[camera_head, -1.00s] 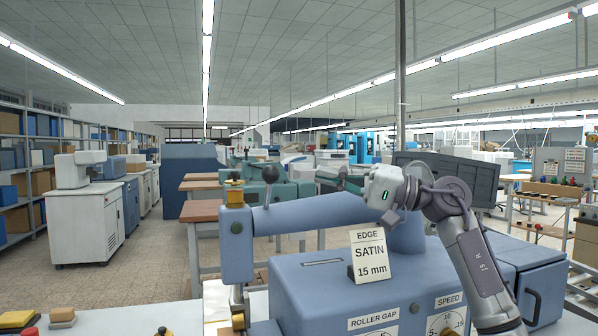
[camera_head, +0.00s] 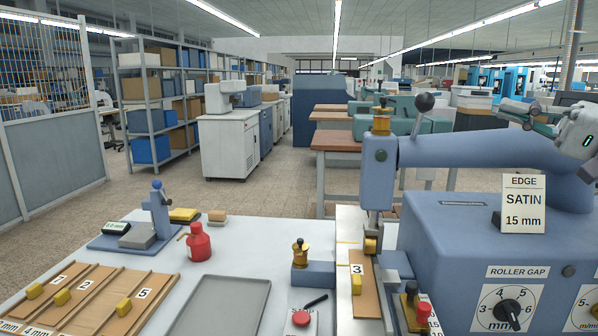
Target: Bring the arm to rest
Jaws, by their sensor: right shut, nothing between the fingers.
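My right gripper (camera_head: 512,110) is at the right edge of the head view, above and behind the blue arm of the stamping machine (camera_head: 440,235). Its slim fingers point left and are shut with nothing between them. It looks clear of the machine's black ball knob (camera_head: 425,102), which is to its left. The rest of my right arm is mostly cut off by the picture's edge. My left gripper is not in view.
A card (camera_head: 524,204) reading "EDGE SATIN 15 mm" stands on the machine. The white table bears a wooden board (camera_head: 95,300) with numbered lanes, an empty grey tray (camera_head: 225,307), a red bottle (camera_head: 199,243) and a small blue device (camera_head: 158,215). Shelves stand behind.

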